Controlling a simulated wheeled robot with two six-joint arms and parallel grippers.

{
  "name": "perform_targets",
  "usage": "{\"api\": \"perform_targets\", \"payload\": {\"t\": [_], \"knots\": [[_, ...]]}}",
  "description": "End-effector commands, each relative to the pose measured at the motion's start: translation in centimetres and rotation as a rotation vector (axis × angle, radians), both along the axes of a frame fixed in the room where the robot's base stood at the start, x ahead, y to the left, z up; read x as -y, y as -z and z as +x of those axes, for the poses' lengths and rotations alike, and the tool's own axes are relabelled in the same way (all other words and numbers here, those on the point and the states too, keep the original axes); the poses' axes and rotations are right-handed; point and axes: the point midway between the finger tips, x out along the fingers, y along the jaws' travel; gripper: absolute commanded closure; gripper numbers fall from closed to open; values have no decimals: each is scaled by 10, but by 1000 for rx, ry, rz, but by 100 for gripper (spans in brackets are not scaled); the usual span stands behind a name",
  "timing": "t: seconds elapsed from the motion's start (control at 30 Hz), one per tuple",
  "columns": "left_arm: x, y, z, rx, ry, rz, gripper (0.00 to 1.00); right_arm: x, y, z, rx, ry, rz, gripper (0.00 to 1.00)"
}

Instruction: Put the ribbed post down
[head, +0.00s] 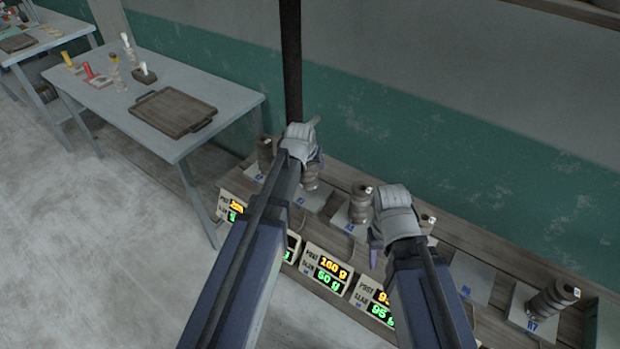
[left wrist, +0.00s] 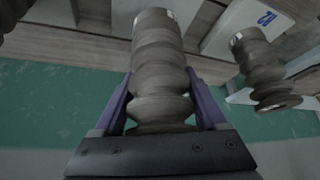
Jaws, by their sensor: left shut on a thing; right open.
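My left gripper (head: 312,166) is shut on a grey-brown ribbed post (head: 311,180), over a pale plate (head: 313,201) on the wooden bench. In the left wrist view the held post (left wrist: 160,65) stands between the two purple fingers (left wrist: 160,100). I cannot tell whether its foot touches the plate. My right gripper (head: 376,252) is open and empty above the bench; its body partly hides the plates there.
Other ribbed posts stand on the bench: one left (head: 265,154), one right of the held post (head: 360,203), and a tilted-looking one (head: 553,298) at far right. Displays (head: 328,269) line the front edge. A plate (head: 473,279) is bare. A grey table (head: 215,85) holds a tray (head: 172,112).

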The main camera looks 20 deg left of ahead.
Motion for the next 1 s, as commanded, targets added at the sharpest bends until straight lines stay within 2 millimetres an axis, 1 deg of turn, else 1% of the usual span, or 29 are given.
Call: {"api": "perform_targets", "payload": {"t": [0.17, 0.27, 0.4, 0.5, 0.77, 0.93, 0.97, 1.0], "knots": [[0, 3, 0, 1, 0, 0, 100, 0, 3, 0, 0, 0, 0, 50], [0, 12, 0, 1, 0, 0, 100, 0, 12, 0, 0, 0, 0, 50], [0, 30, 0, 1, 0, 0, 100, 0, 30, 0, 0, 0, 0, 50], [0, 38, 0, 1, 0, 0, 100, 0, 38, 0, 0, 0, 0, 50], [0, 36, 0, 1, 0, 0, 100, 0, 36, 0, 0, 0, 0, 50], [0, 40, 0, 1, 0, 0, 100, 0, 40, 0, 0, 0, 0, 50], [0, 40, 0, 0, 0, 0, 25, 0, 40, 0, 0, 0, 0, 50], [0, 39, 0, 0, 0, 0, 20, 0, 39, 0, 0, 0, 0, 50]]}}
